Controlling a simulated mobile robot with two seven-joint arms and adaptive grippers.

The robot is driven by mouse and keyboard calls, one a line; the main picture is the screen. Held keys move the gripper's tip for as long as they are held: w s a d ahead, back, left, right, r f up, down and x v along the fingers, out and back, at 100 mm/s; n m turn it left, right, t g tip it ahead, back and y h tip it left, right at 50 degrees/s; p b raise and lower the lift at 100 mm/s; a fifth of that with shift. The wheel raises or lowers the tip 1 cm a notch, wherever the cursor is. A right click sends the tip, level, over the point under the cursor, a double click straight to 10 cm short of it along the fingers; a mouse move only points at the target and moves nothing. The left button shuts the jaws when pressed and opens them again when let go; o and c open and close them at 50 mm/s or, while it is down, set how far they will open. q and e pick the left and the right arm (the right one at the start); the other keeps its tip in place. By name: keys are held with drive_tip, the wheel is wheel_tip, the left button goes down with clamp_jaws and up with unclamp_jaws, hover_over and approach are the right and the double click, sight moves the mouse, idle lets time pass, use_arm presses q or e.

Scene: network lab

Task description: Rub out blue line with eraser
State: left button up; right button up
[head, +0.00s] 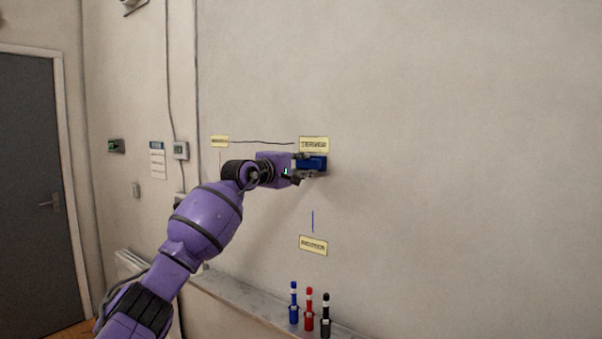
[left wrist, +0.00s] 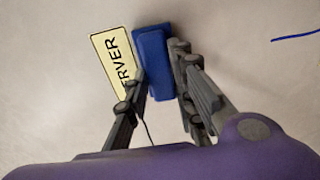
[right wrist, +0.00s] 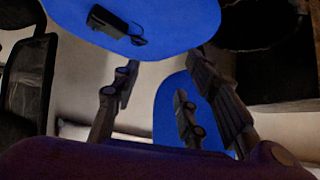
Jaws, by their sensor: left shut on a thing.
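My left gripper (head: 306,168) is shut on a blue eraser (head: 314,163) and holds it at the wall, just under the yellow "SERVER" label (head: 314,144). A short blue line (head: 313,221) runs upright below the eraser, down toward a lower yellow label (head: 313,245). A blue stroke (left wrist: 296,37) also shows in the left wrist view, apart from the eraser. My right gripper (right wrist: 165,95) shows only in the right wrist view, with its fingers apart and nothing between them.
A ledge (head: 245,302) below holds a blue marker (head: 293,304), a red marker (head: 309,310) and a black marker (head: 325,316). A dark line (head: 262,142) joins a left label (head: 219,141) to the server label. The wall on the right is bare.

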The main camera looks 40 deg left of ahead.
use_arm(q)
drive_tip(key=shift+r, duration=0.45)
drive_tip(key=shift+f+b, duration=1.25)
drive_tip(key=shift+f, duration=2.4)
drive_tip(key=shift+w+f+b, duration=0.1)
drive_tip(key=shift+f+b, duration=0.55)
drive_tip(key=shift+f, duration=0.75)
drive_tip(key=shift+f+b, duration=0.4)
drive_tip(key=shift+f, duration=0.4)
drive_tip(key=shift+f+b, duration=0.65)
drive_tip(key=shift+f, duration=0.75)
drive_tip(key=shift+f+b, duration=1.3)
drive_tip(key=shift+f, duration=1.05)
drive_tip(key=shift+f+b, duration=1.05)
drive_tip(key=shift+f, duration=0.8)
use_arm(e)
drive_tip(key=s+f+g, duration=0.2)
drive_tip(key=s+f, duration=0.8)
drive_tip(key=f, duration=0.5)
drive_tip(key=shift+g, duration=0.4)
use_arm(q)
drive_tip(key=shift+r, duration=0.1)
